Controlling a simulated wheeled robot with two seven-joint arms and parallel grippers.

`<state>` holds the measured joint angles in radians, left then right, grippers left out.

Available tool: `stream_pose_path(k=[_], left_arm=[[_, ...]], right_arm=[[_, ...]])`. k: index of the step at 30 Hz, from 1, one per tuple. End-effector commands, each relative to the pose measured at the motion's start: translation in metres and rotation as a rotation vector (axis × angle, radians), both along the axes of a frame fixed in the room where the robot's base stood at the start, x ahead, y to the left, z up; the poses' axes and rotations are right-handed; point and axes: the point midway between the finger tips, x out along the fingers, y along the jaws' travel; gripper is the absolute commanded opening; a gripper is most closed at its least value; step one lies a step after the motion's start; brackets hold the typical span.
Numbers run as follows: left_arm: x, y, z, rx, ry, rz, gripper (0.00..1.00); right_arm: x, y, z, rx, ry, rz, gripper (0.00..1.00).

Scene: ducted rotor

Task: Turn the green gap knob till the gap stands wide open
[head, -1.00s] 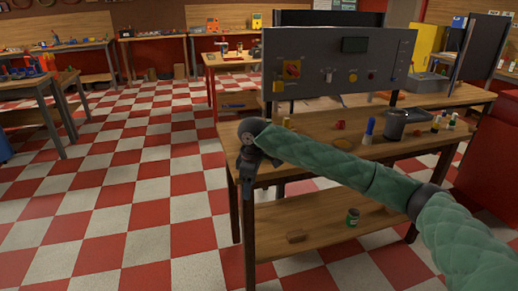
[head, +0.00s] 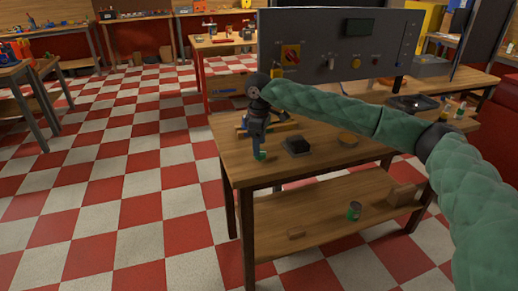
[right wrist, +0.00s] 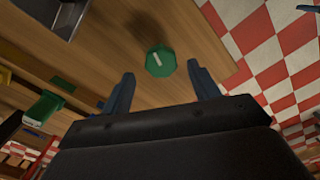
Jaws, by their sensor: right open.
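The green knob (right wrist: 160,61), faceted with a white mark on top, shows in the right wrist view. It lies ahead of and between the spread blue fingers of my right gripper (right wrist: 160,70), with clear space on both sides. In the head view, my right gripper (head: 258,143) points down over the front left part of the wooden table (head: 330,163). A small green piece (head: 261,155) shows at its fingertips there; I cannot tell the exact height between them. My right gripper is open and empty. My left gripper is not in view.
A grey control panel (head: 335,47) with switches and buttons stands behind my right arm. A dark block (head: 298,146) and a round wooden piece (head: 347,139) are on the table. A green jar (head: 354,211) stands on the lower shelf.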

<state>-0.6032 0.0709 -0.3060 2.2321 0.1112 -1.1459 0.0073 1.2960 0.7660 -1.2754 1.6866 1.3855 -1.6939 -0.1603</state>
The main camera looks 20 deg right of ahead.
Motion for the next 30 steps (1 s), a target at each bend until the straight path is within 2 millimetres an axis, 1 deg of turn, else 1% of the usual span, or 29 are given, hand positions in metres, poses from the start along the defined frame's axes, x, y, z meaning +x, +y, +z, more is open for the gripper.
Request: stream_pose_path(k=[3,7,11,17,18,20,24,25,30], left_arm=[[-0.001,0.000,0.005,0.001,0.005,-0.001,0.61],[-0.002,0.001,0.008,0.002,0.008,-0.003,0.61],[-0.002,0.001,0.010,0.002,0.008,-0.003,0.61],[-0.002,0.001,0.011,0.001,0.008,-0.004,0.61],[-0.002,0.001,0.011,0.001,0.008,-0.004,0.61],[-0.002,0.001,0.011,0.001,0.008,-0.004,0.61],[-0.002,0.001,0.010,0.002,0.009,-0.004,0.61],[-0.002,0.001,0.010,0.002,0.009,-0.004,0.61],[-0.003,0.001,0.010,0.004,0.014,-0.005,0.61]], right_arm=[[0.000,0.000,-0.014,0.000,0.000,0.000,0.61],[0.000,0.000,-0.025,0.001,0.001,0.000,0.61],[0.000,0.000,-0.029,0.001,0.001,0.000,0.61],[0.000,0.000,-0.030,0.000,0.000,0.000,0.61],[0.000,0.000,-0.030,0.000,0.000,0.000,0.59],[0.000,0.000,-0.030,0.000,0.000,0.000,0.47],[0.000,0.000,-0.029,0.001,-0.001,0.000,0.20],[0.000,0.000,-0.029,0.000,0.000,0.000,0.16],[0.000,0.000,-0.029,0.000,0.000,-0.003,0.16]])
